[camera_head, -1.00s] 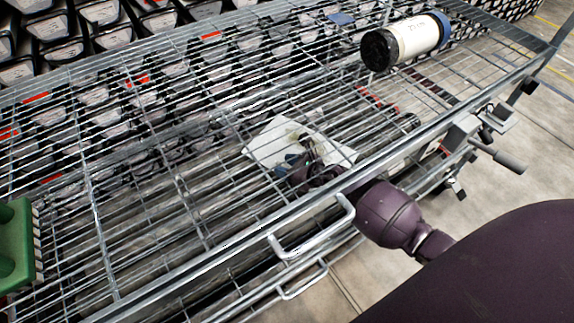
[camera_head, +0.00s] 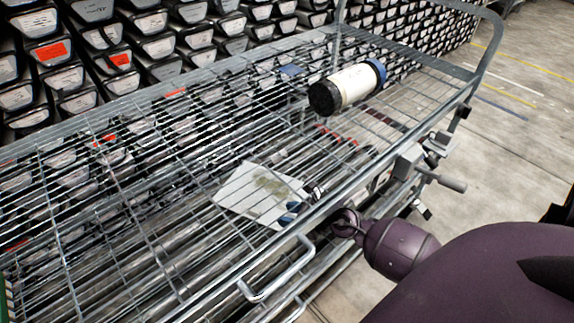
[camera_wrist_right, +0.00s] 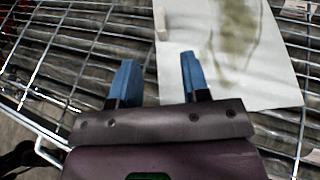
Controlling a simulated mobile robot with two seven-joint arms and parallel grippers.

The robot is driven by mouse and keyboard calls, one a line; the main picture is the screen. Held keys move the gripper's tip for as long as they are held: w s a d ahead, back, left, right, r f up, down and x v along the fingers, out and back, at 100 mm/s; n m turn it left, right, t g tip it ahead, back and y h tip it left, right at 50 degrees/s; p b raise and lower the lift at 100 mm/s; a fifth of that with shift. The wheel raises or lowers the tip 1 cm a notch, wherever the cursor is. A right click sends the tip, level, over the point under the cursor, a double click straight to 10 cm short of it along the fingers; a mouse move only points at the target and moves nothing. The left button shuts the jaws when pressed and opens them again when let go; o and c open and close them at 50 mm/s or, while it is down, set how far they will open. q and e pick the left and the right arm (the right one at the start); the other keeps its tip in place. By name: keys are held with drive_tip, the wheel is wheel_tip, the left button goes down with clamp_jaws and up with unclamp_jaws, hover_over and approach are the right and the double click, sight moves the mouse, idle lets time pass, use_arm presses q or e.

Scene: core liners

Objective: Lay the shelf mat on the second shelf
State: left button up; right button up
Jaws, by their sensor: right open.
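The shelf mat (camera_head: 250,187) is a white sheet with a greenish-brown stain. It appears to lie flat on the wire shelf below the top mesh, seen through its wires in the head view. In the right wrist view the mat (camera_wrist_right: 275,70) lies beyond and to the right of my fingers. My right gripper (camera_wrist_right: 160,75) is open, its blue fingers apart and nothing clearly between them; the right finger overlaps the mat's near left edge. In the head view the gripper (camera_head: 304,202) is at the mat's right end, partly hidden by the shelf rail. My left gripper is out of view.
A white cylinder with a black end and blue band (camera_head: 347,88) lies on the top wire shelf (camera_head: 130,195). The trolley's front rail (camera_head: 215,272) and a handle loop (camera_head: 280,275) are close to my right arm. Stacked boxes (camera_head: 110,60) stand behind.

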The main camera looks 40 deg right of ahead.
drive_tip(key=s+a+r+n+g+h, duration=0.1)
drive_tip(key=s+a+n+h, duration=0.1)
drive_tip(key=s+n, duration=1.1)
drive_tip(key=s+a+r+n+g+h, duration=0.1)
drive_tip(key=s+a+r+n+h, duration=0.1)
drive_tip(key=s+n, duration=1.2)
drive_tip(key=n+h, duration=0.1)
drive_tip(key=n, duration=0.5)
drive_tip(key=shift+a+n, duration=0.25)
drive_tip(key=shift+n, duration=0.05)
drive_tip(key=shift+r, duration=0.15)
